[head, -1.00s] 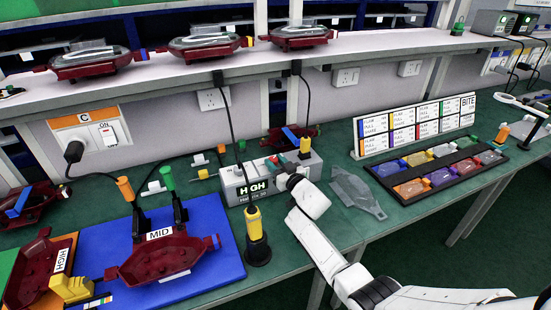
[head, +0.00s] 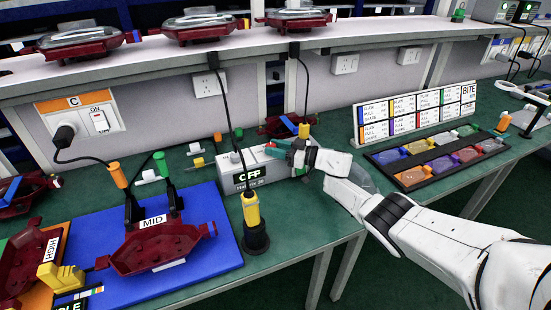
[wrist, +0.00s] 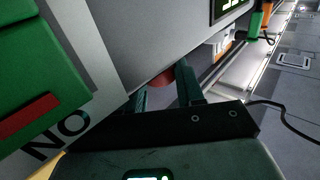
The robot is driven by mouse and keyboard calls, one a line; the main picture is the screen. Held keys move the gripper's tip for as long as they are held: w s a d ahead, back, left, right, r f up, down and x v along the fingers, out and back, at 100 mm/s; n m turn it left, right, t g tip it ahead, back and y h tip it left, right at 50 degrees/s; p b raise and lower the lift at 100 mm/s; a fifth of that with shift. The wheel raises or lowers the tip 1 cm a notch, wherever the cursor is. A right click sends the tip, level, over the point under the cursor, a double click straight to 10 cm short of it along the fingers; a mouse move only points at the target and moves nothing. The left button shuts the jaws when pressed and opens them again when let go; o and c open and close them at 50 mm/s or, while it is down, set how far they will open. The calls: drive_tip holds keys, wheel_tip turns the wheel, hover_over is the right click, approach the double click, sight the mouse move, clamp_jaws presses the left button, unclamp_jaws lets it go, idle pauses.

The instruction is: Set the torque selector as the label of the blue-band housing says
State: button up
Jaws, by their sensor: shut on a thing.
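The grey torque box (head: 236,163) stands at the middle of the bench, its lit display (head: 249,174) reading OFF. My gripper (head: 277,152) reaches it from the right. In the wrist view my gripper (wrist: 166,88) is shut on a small red knob (wrist: 163,78) against the grey box wall; the knob is mostly hidden by the fingers. A dark red housing (head: 160,247) labelled MID lies on a blue mat (head: 215,262). Another housing (head: 35,262) labelled HIGH lies on an orange mat at far left.
A yellow and black driver (head: 252,215) stands just in front of the box. A black tray (head: 372,155) of coloured lenses and a label board (head: 415,112) are at right. A shelf (head: 180,62) with housings runs above. A black cable hangs behind the box.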

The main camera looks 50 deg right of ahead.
drive_tip(key=y+b, duration=0.1)
drive_tip(key=n+b, duration=0.1)
drive_tip(key=b, duration=0.1)
drive_tip(key=shift+d+f+g+y, duration=0.1)
drive_tip(key=shift+f+g+y, duration=0.15)
drive_tip(key=shift+g+y, duration=0.15)
drive_tip(key=shift+b, duration=0.35)
drive_tip(key=shift+w+r+n+y+b, duration=0.1)
drive_tip(key=shift+r+n+y+b, duration=0.2)
drive_tip(key=shift+n+y+b, duration=0.25)
drive_tip(key=o, duration=1)
drive_tip(key=shift+o, duration=0.2)
drive_tip(key=p+v, duration=0.2)
drive_tip(key=v, duration=0.8)
drive_tip(key=shift+s+d, duration=0.25)
drive_tip(key=shift+s, duration=0.1)
drive_tip(key=shift+r, duration=0.1)
